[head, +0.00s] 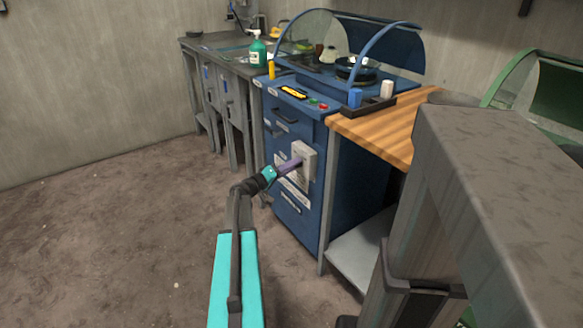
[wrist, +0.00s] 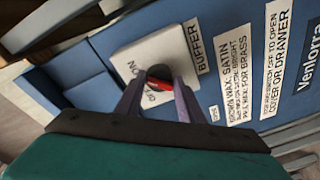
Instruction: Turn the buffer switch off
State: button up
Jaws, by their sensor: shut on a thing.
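The buffer switch is a pale square box on the front of the blue cabinet (head: 283,218), seen in the head view (head: 308,160). In the wrist view the switch box (wrist: 140,55) has a dark round knob with a red lever (wrist: 158,82), and the words ON and OFF are printed on its face. A BUFFER label (wrist: 195,45) is beside it. My gripper (wrist: 160,85) is at the switch with its purple fingers on either side of the red lever, shut on it. The fingers and the slant of the view hide part of the lever.
A wooden worktop (head: 375,130) with a dark tray holding a blue and a white cylinder adjoins the cabinet on the right. A grey post stands close at the right. A sink counter with a green bottle (head: 258,50) is at the back. The floor at left is clear.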

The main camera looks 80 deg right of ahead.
jog(key=shift+r, duration=0.15)
jog(key=shift+w+d+r+n+g+y+p, duration=0.1)
jog(key=shift+n+y+p, duration=0.3)
jog(key=shift+n+p, duration=1.9)
jog(key=shift+d+r+n+g+y+p, duration=0.15)
jog(key=shift+n+y+p, duration=0.25)
jog(key=shift+n+p, duration=1.9)
jog(key=shift+w+d+r+n+g+y+p, duration=0.1)
jog(key=shift+n+y+p, duration=0.6)
jog(key=shift+n, duration=2.8)
jog(key=shift+h+p, duration=0.3)
jog(key=shift+f, duration=0.1)
jog(key=o, duration=1)
jog(key=shift+o, duration=0.2)
jog(key=shift+s+a+f, duration=0.1)
